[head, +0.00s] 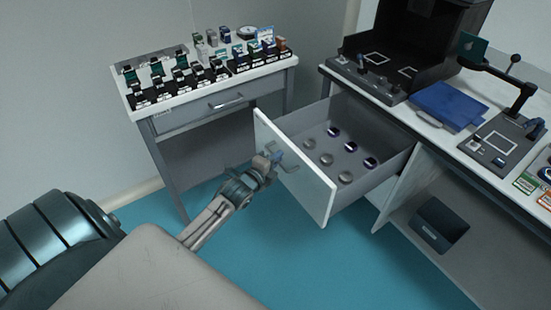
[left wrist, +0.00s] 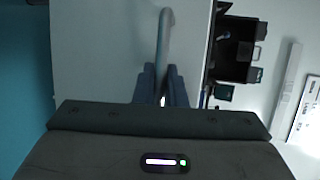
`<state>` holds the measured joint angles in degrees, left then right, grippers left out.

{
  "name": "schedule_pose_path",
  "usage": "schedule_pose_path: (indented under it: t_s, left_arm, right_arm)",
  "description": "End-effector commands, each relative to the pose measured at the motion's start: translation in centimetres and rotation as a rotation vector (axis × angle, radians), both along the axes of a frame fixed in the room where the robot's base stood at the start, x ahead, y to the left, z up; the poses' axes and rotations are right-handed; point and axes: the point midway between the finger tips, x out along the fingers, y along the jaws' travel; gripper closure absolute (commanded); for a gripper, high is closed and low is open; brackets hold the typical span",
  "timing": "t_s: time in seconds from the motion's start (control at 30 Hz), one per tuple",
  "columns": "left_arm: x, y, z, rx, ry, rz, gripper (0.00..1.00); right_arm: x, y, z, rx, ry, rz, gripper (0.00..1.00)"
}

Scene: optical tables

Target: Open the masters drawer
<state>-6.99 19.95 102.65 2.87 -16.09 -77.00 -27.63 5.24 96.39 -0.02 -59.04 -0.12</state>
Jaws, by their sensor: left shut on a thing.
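The drawer (head: 292,170) under the right-hand table is pulled well out, with several round metallic and dark discs (head: 325,159) in its grey tray. My left gripper (head: 274,158) is at the drawer's white front and shut on its bar handle. In the left wrist view, the handle (left wrist: 165,40) runs down between the two dark fingers (left wrist: 162,88), against the pale drawer front (left wrist: 100,50). The label of this drawer cannot be read. My right gripper is not in view.
A smaller table (head: 140,107) with a shut drawer (head: 205,113) and rows of small items stands at the left. On the right table (head: 455,140) are a dark booth (head: 415,45), a blue case (head: 448,106) and an instrument (head: 500,140). A dark bin (head: 440,225) sits below. Blue floor lies clear in front.

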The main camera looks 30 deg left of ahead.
Motion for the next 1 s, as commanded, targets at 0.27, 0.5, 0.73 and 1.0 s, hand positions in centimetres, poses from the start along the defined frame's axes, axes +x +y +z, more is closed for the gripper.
schedule_pose_path:
  t_s: [0.27, 0.5, 0.73, 1.0]
  left_arm:
    - [0.0, 0.0, 0.1, 0.001, -0.001, 0.000, 1.00]
    - [0.0, 0.0, 0.1, 0.001, -0.001, 0.000, 0.68]
    - [0.0, 0.0, 0.1, 0.001, -0.001, 0.000, 0.68]
    - [-2.4, 0.0, 0.4, 0.004, 0.001, -0.002, 0.68]
  right_arm:
    - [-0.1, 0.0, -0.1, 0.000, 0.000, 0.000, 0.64]
    - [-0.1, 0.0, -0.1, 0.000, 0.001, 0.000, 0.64]
    - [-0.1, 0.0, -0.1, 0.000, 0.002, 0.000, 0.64]
    - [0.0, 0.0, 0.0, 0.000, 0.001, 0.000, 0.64]
